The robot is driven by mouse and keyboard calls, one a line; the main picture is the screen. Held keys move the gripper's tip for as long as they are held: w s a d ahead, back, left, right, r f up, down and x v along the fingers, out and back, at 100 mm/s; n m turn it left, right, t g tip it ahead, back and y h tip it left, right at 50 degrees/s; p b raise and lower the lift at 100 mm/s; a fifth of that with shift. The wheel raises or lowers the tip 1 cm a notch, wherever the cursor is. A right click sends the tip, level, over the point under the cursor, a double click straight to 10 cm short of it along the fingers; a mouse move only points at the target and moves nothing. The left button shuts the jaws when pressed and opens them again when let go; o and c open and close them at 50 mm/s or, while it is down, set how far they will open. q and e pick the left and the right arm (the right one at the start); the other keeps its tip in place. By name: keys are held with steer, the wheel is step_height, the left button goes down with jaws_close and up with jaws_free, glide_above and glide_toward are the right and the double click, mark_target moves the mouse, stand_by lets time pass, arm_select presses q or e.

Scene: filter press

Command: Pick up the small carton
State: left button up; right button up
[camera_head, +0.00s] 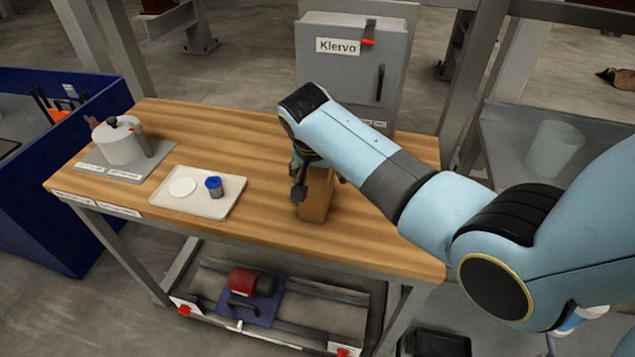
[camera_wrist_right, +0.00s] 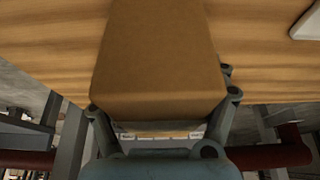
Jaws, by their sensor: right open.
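The small carton (camera_head: 316,198) is a plain brown box standing upright on the wooden table, near its front edge. My right gripper (camera_head: 302,180) is at the carton's upper part, and my right arm hides part of both. In the right wrist view the carton (camera_wrist_right: 160,60) fills the upper middle. The open fingers of my right gripper (camera_wrist_right: 165,122) show at either side of its lower end in that picture. I cannot tell whether they touch it. My left gripper is not in view.
A white tray (camera_head: 226,207) with a blue-lidded jar (camera_head: 214,187) and a white disc (camera_head: 182,187) lies left of the carton. A lidded pot (camera_head: 118,142) stands at the far left. A grey cabinet (camera_head: 345,75) labelled Klervo stands behind. The table between tray and carton is clear.

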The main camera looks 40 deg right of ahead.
steer(key=c, duration=1.4)
